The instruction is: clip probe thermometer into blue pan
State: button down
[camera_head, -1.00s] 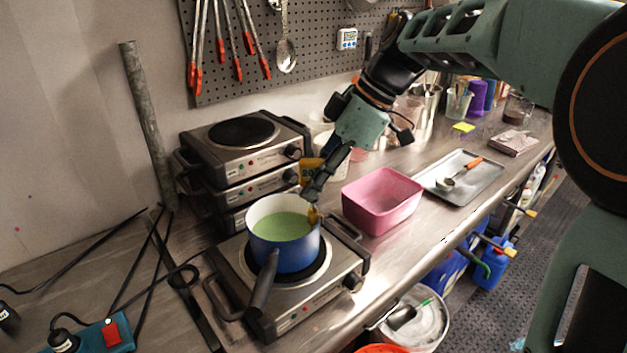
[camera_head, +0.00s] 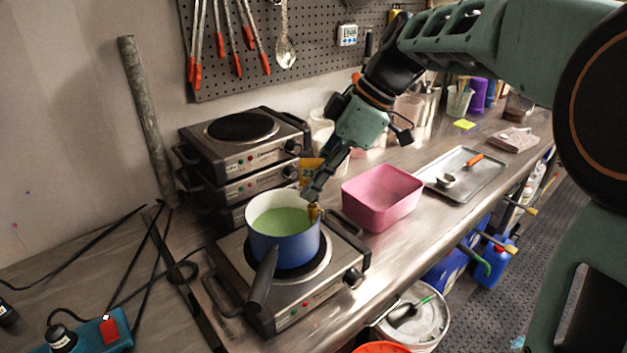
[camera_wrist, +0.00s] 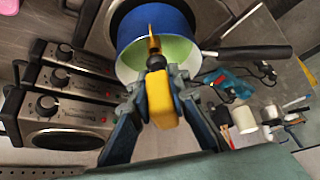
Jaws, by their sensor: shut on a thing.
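The blue pan (camera_head: 284,250) stands on a single hot plate and holds green liquid (camera_head: 280,222); its black handle points toward the front. It also shows at the top of the wrist view (camera_wrist: 150,22). The yellow probe thermometer (camera_wrist: 160,98) is between the fingers of my gripper (camera_wrist: 157,88), which is shut on it. Its thin stem points toward the pan. In the head view the thermometer (camera_head: 314,211) is a small yellow piece at the pan's right rim, below my gripper (camera_head: 313,196). I cannot tell whether it touches the rim.
A pink tub (camera_head: 382,198) stands close to the right of the pan. A metal tray (camera_head: 475,185) with a small scoop lies beyond it. Stacked hot plates (camera_head: 245,150) stand behind the pan.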

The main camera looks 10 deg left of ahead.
jog(key=shift+f, duration=0.2)
jog(key=shift+f+b, duration=0.45)
jog(key=shift+b, duration=0.1)
jog(key=c, duration=1.8)
grip_release()
jog(key=shift+o, duration=0.2)
jog(key=v, duration=1.2)
